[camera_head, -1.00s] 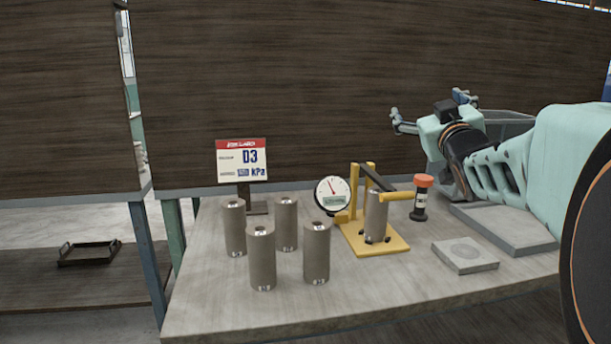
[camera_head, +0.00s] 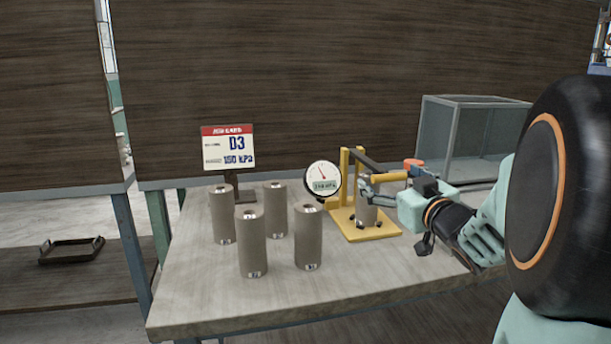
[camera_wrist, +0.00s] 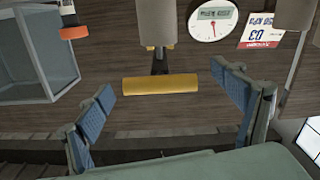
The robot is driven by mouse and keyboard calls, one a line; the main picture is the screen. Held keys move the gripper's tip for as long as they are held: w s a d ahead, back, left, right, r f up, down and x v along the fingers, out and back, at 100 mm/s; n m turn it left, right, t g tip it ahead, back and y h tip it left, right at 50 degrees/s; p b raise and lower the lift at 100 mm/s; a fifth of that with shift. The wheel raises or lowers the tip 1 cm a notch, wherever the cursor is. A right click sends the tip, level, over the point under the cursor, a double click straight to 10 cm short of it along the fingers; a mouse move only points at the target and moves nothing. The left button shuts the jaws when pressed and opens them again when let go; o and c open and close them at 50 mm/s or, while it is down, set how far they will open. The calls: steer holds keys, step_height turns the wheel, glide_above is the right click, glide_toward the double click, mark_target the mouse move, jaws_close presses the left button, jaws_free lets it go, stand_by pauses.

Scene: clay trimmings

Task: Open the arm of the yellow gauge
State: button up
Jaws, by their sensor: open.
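The yellow gauge (camera_head: 365,232) stands on the table with its round white dial (camera_head: 322,181) on the left. Its arm is a dark bar ending in a yellow handle (camera_head: 390,177), lying over a grey cylinder (camera_head: 367,207) on the base. My gripper (camera_head: 385,191) is open at the gauge's right side, partly covering the cylinder and base. In the wrist view, the yellow handle (camera_wrist: 160,85) lies across the gap between my gripper's two blue-padded fingers (camera_wrist: 168,95), apart from both. The dial also shows there, upside down (camera_wrist: 212,20).
Several grey cylinders (camera_head: 252,245) stand left of the gauge. A card reading D3, 150 kPa (camera_head: 228,147) stands behind them. An orange-capped bottle (camera_head: 413,163) is partly hidden behind my gripper. A clear-sided box (camera_head: 470,135) stands at the back right.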

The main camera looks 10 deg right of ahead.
mark_target(384, 171)
steer(key=shift+w, duration=1.55)
steer(key=shift+c, duration=0.3)
steer(key=c, duration=1.9)
